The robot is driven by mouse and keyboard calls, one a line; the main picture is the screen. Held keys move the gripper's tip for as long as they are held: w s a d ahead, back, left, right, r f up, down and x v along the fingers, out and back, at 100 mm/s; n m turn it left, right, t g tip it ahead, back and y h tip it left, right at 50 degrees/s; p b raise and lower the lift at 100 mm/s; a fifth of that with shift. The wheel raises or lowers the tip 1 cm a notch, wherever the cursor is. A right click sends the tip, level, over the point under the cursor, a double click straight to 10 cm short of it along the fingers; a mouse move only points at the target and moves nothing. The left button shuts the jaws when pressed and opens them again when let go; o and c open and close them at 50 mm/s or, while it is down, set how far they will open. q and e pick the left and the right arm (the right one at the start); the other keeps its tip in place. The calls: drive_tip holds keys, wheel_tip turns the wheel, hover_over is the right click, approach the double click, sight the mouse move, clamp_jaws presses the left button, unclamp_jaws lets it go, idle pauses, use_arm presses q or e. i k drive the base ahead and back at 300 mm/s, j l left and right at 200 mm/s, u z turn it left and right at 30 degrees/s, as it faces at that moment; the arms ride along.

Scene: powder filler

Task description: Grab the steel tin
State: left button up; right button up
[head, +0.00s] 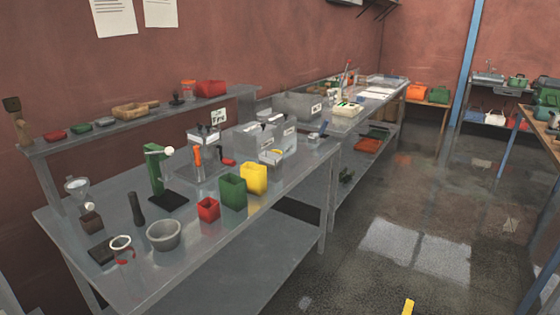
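I cannot single out a steel tin with certainty. A round grey bowl-like vessel (164,236) stands upright near the front edge of the grey workbench (240,240), at its near left end. Several grey, box-like containers stand farther back on the bench, one of them (250,140) behind the yellow box; their material is too small to tell. Neither of my grippers is in view, and nothing is seen being held.
A red box (208,209), a green box (233,191) and a yellow box (253,178) line the bench's front edge. A dark pestle-like piece (137,209) and a green stand (155,171) stand behind the bowl. A raised shelf (100,129) runs behind. The floor at right is open.

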sight(274, 162)
drive_tip(key=i+l, duration=0.65)
drive_tip(key=i+l+u, duration=0.15)
drive_tip(key=i+l, duration=0.5)
drive_tip(key=l, duration=0.2)
